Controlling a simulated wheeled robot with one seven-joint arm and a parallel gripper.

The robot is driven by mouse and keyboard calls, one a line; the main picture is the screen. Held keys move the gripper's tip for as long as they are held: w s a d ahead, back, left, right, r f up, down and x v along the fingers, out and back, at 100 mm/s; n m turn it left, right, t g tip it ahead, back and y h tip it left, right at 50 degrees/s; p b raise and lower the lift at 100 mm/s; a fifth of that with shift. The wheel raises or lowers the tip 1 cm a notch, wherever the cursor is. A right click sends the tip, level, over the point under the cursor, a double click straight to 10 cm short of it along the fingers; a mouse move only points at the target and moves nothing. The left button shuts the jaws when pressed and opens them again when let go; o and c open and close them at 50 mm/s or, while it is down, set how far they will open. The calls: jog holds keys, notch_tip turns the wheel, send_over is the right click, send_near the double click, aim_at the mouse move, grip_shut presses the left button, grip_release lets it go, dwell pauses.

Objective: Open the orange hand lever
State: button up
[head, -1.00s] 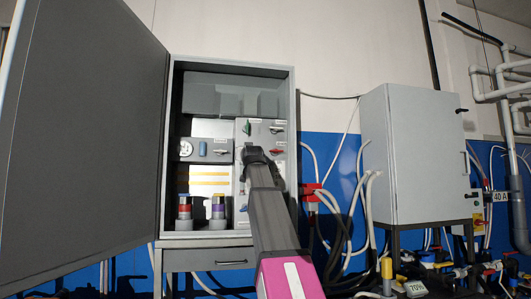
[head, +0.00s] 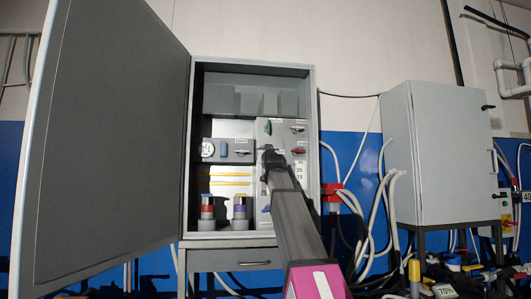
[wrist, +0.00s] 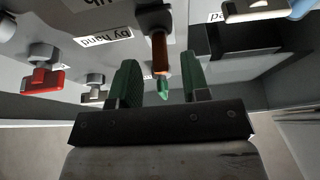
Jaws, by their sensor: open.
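The orange hand lever (wrist: 159,52) shows in the wrist view as an orange-brown handle on a dark pivot on the grey panel. It points down in that picture, between my two green fingers. My gripper (wrist: 162,78) is open, with one finger on each side of the lever and gaps visible. I cannot tell how deep the lever lies between the fingers. In the head view my gripper (head: 271,158) is at the panel (head: 283,128) inside the open cabinet, and it hides the orange lever there.
A green lever (head: 267,127) and red levers (head: 298,151) are near my gripper on the panel. A red lever (wrist: 43,80) and a small green tip (wrist: 163,90) show in the wrist view. The cabinet door (head: 110,140) stands open at left.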

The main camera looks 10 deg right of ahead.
jog(key=x, duration=0.2)
jog(key=shift+w+r, duration=0.1)
jog(key=shift+w, duration=0.15)
grip_shut()
